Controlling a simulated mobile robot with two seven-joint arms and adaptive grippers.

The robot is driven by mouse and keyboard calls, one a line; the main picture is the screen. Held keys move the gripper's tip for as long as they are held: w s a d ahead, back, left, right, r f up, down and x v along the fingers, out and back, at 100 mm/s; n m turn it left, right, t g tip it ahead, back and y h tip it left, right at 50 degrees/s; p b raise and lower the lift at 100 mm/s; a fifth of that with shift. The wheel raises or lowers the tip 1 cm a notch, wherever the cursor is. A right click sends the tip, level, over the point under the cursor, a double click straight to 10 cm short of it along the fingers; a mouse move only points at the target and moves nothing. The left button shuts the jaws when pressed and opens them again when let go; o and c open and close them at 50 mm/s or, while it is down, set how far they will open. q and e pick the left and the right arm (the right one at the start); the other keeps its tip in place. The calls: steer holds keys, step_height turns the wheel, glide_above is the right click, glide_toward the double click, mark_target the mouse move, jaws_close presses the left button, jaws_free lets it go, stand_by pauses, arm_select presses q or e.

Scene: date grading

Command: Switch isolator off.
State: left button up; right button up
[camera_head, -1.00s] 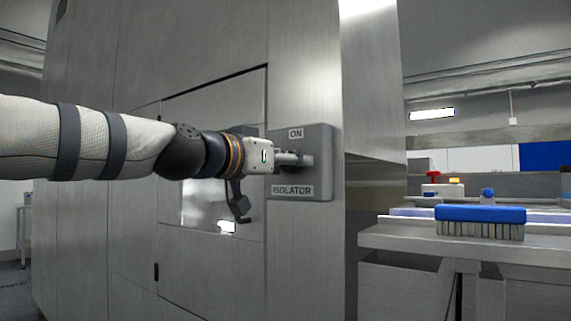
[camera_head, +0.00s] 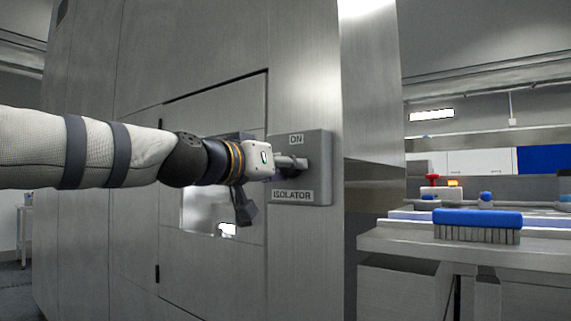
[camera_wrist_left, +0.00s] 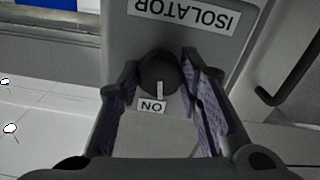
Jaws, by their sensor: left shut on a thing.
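The isolator (camera_head: 316,185) is a grey box on the metal cabinet face, with an "ON" label above and an "ISOLATOR" label below. My left gripper (camera_head: 295,164) reaches it from the left. In the left wrist view the box (camera_wrist_left: 130,40) appears upside down. Its dark round knob (camera_wrist_left: 157,68) lies between the two fingers of my left gripper (camera_wrist_left: 160,84), which is shut on it. The knob's white mark points toward the "ON" label (camera_wrist_left: 153,106). In the head view the fingers partly hide the knob. My right gripper is in neither view.
A steel bench (camera_head: 400,243) stands to the right, with a blue-backed brush (camera_head: 477,219) near its front edge. Behind the box's left side, the cabinet has a panel with a bright window (camera_head: 200,215). A dark handle (camera_wrist_left: 290,75) shows beside the isolator in the wrist view.

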arm_select(q)
steer(key=shift+n+p, duration=0.65)
steer(key=shift+n, duration=5.15)
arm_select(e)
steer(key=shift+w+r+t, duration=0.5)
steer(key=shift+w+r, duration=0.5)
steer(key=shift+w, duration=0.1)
arm_select(q)
steer(key=o, duration=1.2)
steer(key=shift+d, duration=0.1)
steer(key=shift+c, duration=0.2)
steer(key=shift+s, duration=0.1)
steer(key=v, duration=1.2)
